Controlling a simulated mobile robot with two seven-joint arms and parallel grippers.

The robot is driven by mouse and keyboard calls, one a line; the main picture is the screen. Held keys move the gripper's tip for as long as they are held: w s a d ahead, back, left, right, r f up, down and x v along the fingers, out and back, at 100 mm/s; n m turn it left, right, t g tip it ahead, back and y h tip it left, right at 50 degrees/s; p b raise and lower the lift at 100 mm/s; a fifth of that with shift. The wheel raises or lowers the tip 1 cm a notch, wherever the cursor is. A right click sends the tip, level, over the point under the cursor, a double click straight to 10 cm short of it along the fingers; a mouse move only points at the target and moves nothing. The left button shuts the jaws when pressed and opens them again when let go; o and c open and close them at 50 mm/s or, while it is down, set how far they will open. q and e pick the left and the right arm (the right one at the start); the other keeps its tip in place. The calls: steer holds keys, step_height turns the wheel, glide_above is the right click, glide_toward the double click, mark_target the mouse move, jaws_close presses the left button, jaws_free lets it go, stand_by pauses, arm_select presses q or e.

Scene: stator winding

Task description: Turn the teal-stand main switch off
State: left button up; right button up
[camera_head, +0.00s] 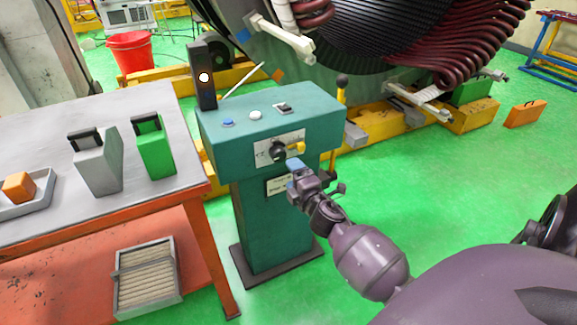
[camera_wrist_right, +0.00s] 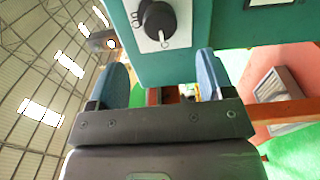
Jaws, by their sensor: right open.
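The teal stand (camera_head: 270,215) stands in the middle of the head view on a dark base plate. Its front carries a pale plate with the main switch, a black round knob (camera_head: 278,150) with a yellow piece (camera_head: 296,148) beside it. My right gripper (camera_head: 297,166) is just in front of and below the switch. In the right wrist view the black knob (camera_wrist_right: 160,20) with a light handle or mark shows beyond the open, empty fingers (camera_wrist_right: 162,88). They look apart from it. My left gripper is not in view.
A lit indicator box (camera_head: 203,77) stands at the stand's back left. Blue and white buttons and a small switch are on its top. A grey workbench (camera_head: 60,140) on the left holds a grey case and a green case (camera_head: 153,148). Green floor is open on the right.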

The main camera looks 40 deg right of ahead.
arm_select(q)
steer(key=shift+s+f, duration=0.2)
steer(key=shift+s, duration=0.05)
arm_select(e)
steer(key=shift+v, duration=0.85)
arm_select(q)
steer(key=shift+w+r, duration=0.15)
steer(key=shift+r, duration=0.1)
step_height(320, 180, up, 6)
steer(key=p, duration=0.7)
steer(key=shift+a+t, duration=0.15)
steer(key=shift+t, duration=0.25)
arm_select(e)
steer(key=s+a+f+m+g+y, duration=0.1)
steer(key=s+a+m, duration=0.3)
steer(key=s, duration=0.5)
steer(key=s+a+f+m+g+y, duration=0.1)
steer(key=s+a+m, duration=0.4)
steer(key=s, duration=0.5)
steer(key=s+a+f+m+g+y, duration=0.2)
steer(key=s+a+f+m+g, duration=0.1)
steer(key=s, duration=0.7)
steer(key=shift+s+a+m+g, duration=0.15)
steer(key=shift+a+m+g, duration=0.65)
steer(key=shift+a+m, duration=0.3)
